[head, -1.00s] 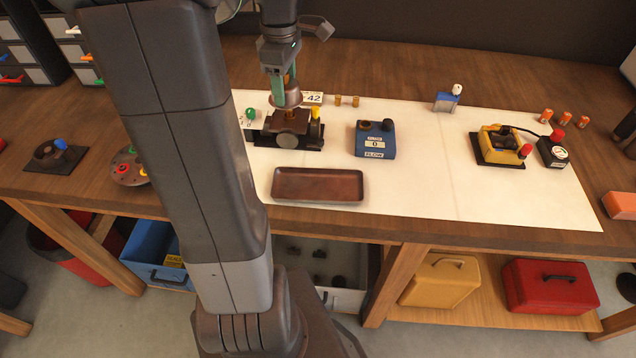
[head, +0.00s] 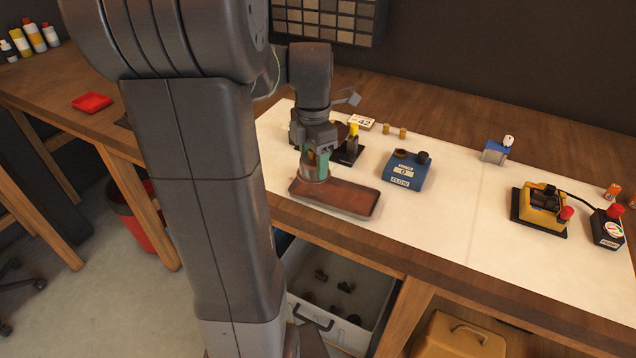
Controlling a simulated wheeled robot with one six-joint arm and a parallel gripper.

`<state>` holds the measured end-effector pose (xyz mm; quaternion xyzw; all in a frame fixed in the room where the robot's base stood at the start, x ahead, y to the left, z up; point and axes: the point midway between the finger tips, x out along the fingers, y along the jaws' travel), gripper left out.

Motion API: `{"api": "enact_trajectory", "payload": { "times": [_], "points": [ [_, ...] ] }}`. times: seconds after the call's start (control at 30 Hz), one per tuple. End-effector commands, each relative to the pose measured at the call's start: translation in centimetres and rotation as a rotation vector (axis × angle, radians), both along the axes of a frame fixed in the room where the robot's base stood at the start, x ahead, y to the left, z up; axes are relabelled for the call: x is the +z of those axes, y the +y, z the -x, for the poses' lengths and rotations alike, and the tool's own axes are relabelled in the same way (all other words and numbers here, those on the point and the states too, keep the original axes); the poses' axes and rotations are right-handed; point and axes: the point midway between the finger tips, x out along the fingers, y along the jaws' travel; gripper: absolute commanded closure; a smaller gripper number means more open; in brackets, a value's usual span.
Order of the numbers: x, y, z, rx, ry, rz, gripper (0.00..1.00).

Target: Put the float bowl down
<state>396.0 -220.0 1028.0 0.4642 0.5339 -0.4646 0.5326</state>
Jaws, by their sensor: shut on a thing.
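My gripper (head: 316,162), with green fingers, points down over the left end of the brown tray (head: 345,203) in the head view. It is shut on the float bowl (head: 313,174), a small metallic cup at the fingertips. The bowl is low over the tray's left end. I cannot tell whether it touches the tray floor. The stand with the dark carburettor body (head: 347,153) is behind, partly hidden by my gripper.
A blue flow box (head: 405,171) stands right of the tray. Two brass pieces (head: 395,132) and a card marked 42 (head: 361,122) lie behind. A yellow device (head: 540,207) is farther right. The white mat (head: 455,215) is bare between them.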

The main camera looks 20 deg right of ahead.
Motion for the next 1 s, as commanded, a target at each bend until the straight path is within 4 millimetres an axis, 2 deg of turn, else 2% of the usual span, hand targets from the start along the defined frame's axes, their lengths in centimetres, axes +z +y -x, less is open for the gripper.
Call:
{"api": "enact_trajectory", "payload": {
  "times": [0.4,0.8,0.83,0.87,1.0],
  "points": [
    [-4.8,0.0,0.0,-0.001,0.001,-0.001,0.69],
    [-5.5,0.0,0.0,-0.002,-0.001,0.001,0.69],
    [-5.4,0.0,0.0,-0.002,-0.001,0.001,0.40],
    [-5.4,0.0,0.0,-0.002,-0.001,0.001,0.35],
    [-5.3,0.0,0.0,-0.002,-0.001,0.001,0.35]
  ]
}}
